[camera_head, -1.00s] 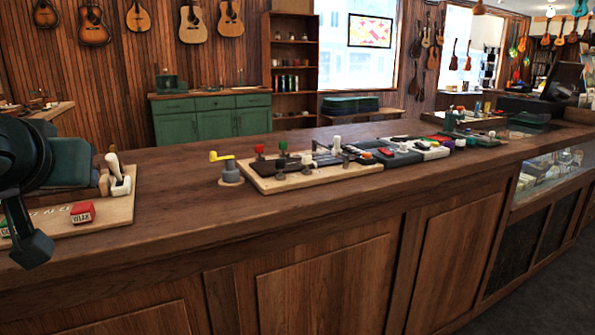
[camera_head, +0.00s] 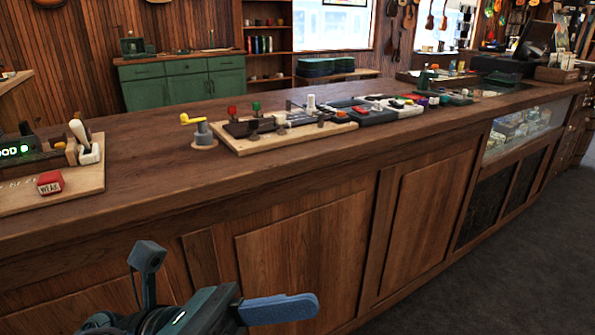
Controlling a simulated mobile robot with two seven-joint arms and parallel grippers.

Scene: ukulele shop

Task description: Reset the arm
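My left gripper (camera_head: 213,283) is at the bottom of the view, left of centre, low in front of the counter's wooden front. Its dark block-tipped finger (camera_head: 148,257) and blue paddle-like finger (camera_head: 278,309) stand well apart, with nothing between them. The rest of the arm is cut off by the lower edge. My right gripper is not in view.
The wooden counter (camera_head: 150,185) runs across the view. On it are a board with a lever (camera_head: 82,135) and a red block marked WEAK (camera_head: 50,183), a yellow-handled crank (camera_head: 203,132) and a long board of parts (camera_head: 290,138). Floor is clear at lower right.

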